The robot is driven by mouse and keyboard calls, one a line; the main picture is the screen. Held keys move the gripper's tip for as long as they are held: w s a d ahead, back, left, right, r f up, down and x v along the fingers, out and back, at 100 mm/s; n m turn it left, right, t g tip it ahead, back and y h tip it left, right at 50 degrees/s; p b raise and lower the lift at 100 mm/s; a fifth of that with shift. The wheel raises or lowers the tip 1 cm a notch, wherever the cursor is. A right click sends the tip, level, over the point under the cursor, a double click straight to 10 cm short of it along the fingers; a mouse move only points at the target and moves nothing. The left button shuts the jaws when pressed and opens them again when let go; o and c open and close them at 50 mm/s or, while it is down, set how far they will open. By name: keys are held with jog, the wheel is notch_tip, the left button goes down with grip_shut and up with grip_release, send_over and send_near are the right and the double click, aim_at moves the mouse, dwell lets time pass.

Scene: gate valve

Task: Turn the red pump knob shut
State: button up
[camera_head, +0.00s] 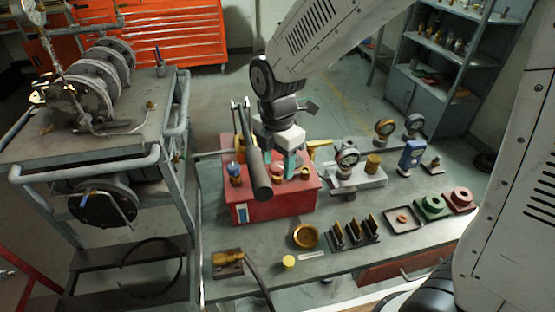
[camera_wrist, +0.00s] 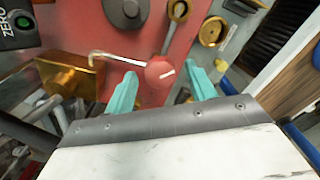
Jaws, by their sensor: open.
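The red knob (camera_wrist: 160,70), round with a white mark on its face, sits on the red panel (camera_wrist: 85,20) in the wrist view. My gripper (camera_wrist: 161,72) is open, with one teal finger on each side of the knob. I cannot tell whether either finger touches it. In the head view my gripper (camera_head: 279,168) points down over the top of the red pump box (camera_head: 270,207) on the bench. There the fingers and the parts around them hide the knob or make it too small to tell.
In the wrist view a pale hooked rod (camera_wrist: 118,57) lies left of the knob, near a brass block (camera_wrist: 72,76). A dark round knob (camera_wrist: 123,9) and a brass part (camera_wrist: 178,12) lie above. A dark bar (camera_head: 259,165) stands close left of my gripper in the head view.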

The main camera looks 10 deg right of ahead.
jog(key=c, duration=1)
jog(key=shift+o, duration=0.2)
jog(key=shift+m, duration=0.4)
jog(key=m, duration=0.3)
jog(key=shift+m, duration=2.6)
jog(key=shift+r, duration=0.1)
jog(key=o, duration=1)
jog(key=shift+c, duration=0.2)
